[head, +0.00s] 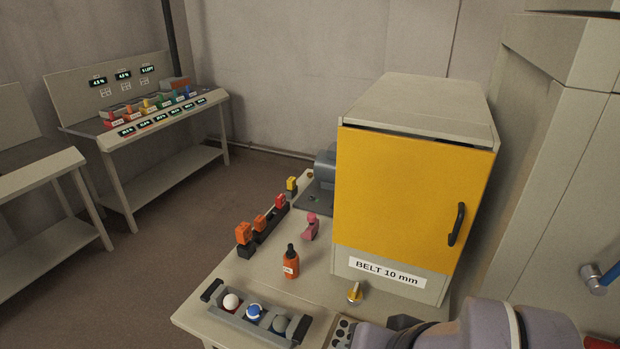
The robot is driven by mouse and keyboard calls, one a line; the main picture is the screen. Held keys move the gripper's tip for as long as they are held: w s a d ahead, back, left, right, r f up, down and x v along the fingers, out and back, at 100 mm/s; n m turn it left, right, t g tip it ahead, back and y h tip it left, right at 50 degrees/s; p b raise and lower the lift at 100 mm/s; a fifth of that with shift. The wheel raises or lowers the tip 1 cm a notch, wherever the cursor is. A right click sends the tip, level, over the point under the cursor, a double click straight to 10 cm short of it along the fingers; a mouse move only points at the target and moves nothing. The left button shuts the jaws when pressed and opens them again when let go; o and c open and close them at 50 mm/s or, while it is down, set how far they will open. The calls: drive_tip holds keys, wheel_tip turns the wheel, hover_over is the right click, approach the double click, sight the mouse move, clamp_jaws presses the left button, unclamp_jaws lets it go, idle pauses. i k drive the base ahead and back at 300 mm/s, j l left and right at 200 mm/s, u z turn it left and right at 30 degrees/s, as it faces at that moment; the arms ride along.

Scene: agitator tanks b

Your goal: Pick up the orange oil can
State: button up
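An orange bottle-shaped can (291,264) with a black neck and tip and a small white label stands upright on the light table. It looks like the orange oil can. It stands left of the yellow-doored cabinet and behind the grey tray, with bare table around it. Links of my own arm show at the bottom right edge, in front of the cabinet. My gripper's fingers do not show in the head view. Nothing visible touches the orange can.
A grey tray (235,315) holds white, blue and grey round-topped items. A pink object (311,228), a yellow-topped brass fitting (355,293) and a row of orange, red and yellow blocks (260,223) surround the can. The cabinet (410,190) labelled BELT 10 mm has its door shut.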

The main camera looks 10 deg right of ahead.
sight(292, 258)
drive_tip(key=i+j+z, duration=0.2)
drive_tip(key=i+j, duration=0.15)
drive_tip(key=j, duration=0.25)
drive_tip(key=i+j+z, duration=0.1)
drive_tip(key=j, duration=0.25)
drive_tip(key=i+j+z, duration=0.1)
drive_tip(key=i+j, duration=0.15)
drive_tip(key=j, duration=0.05)
